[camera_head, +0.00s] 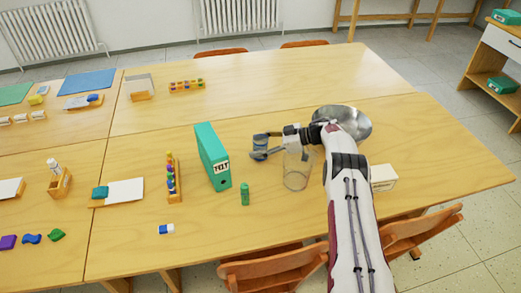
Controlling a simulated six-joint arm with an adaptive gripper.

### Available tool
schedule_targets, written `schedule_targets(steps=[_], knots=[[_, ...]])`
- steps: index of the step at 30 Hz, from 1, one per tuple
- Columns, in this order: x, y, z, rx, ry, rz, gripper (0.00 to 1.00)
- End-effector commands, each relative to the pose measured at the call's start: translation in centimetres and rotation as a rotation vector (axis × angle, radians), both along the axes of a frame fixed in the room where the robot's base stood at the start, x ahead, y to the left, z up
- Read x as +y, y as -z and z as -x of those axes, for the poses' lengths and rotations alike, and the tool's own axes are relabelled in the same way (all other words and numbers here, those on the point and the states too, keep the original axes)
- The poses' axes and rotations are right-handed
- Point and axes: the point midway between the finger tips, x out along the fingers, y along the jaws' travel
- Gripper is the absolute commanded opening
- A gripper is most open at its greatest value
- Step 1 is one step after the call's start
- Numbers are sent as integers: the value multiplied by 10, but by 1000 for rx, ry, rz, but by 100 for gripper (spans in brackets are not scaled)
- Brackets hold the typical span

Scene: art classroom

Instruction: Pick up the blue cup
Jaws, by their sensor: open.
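The blue cup (260,142) stands upright on the wooden table (330,228), to the right of the green binder. It is partly covered by my gripper (267,149). My gripper reaches in from the right, at the cup's right and front side, with its fingers open. The fingers overlap the cup in this view; I cannot tell whether they touch it or stand around it.
A clear glass (296,177) stands just below my gripper, and a metal bowl (352,118) is behind my arm. A green binder (211,157) is left of the cup. A green bottle (245,195) and a white box (384,178) are nearer. The table behind the cup is clear.

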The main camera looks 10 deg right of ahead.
Motion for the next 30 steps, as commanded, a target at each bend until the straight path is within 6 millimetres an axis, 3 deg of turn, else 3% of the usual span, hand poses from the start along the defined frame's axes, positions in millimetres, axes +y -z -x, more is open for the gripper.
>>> schedule_targets(steps=[7,11,12,30], knots=[[0,0,0,0,0,0,56],[0,0,0,0,0,0,22],[0,0,0,0,0,0,19],[0,-10,0,0,0,0,19]])
